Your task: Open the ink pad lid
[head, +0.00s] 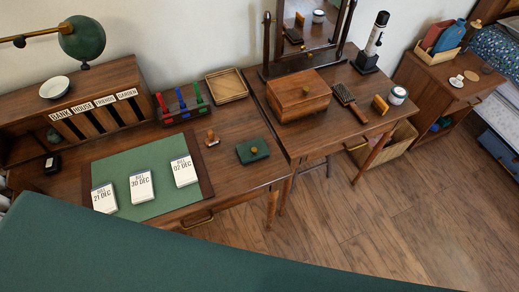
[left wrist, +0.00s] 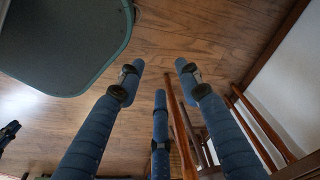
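The ink pad (head: 253,151) is a small dark green box with a round gold knob on its lid. It sits on the right part of the desk in the head view, and its lid looks closed. My left gripper (left wrist: 160,78) shows only in the left wrist view. Its blue fingers are spread apart with nothing between them, over the wooden floor and away from the ink pad. The ink pad is not visible in the left wrist view. My right gripper is in neither view.
A wooden stamp (head: 211,138) stands left of the ink pad. A green desk mat (head: 152,205) holds 3 dated bill stacks. A pen rack (head: 183,108) and a wooden tray (head: 226,86) are behind. A wooden box (head: 299,96) stands on the neighbouring table.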

